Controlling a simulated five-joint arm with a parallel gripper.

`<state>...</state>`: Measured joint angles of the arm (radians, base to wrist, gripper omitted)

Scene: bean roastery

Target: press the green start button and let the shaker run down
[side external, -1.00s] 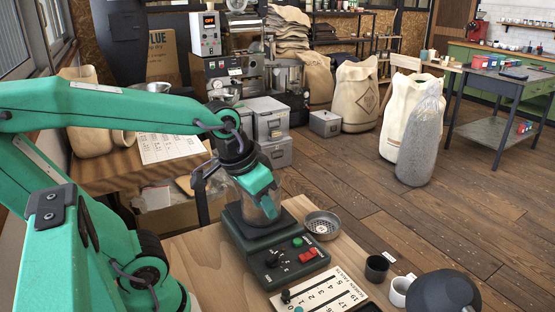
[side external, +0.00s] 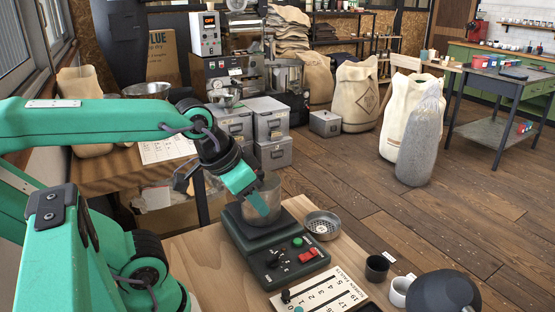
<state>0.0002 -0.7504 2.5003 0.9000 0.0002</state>
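The shaker (side external: 262,238) is a dark green-black machine on the wooden bench, with a metal sieve pan (side external: 264,198) on its top. Its green start button (side external: 297,242) is on the sloping front panel, near a red switch (side external: 307,256) and a dark knob (side external: 272,259). My gripper (side external: 260,205) points down and to the right in front of the pan, above and left of the green button and apart from it. It hides part of the pan. I cannot tell whether its jaws are open or whether it touches the pan.
A perforated metal dish (side external: 322,224) stands right of the shaker. A black cup (side external: 376,267), a white cup (side external: 399,290) and a dark round object (side external: 443,293) stand further right. A printed card with a slider (side external: 320,292) lies in front of the shaker.

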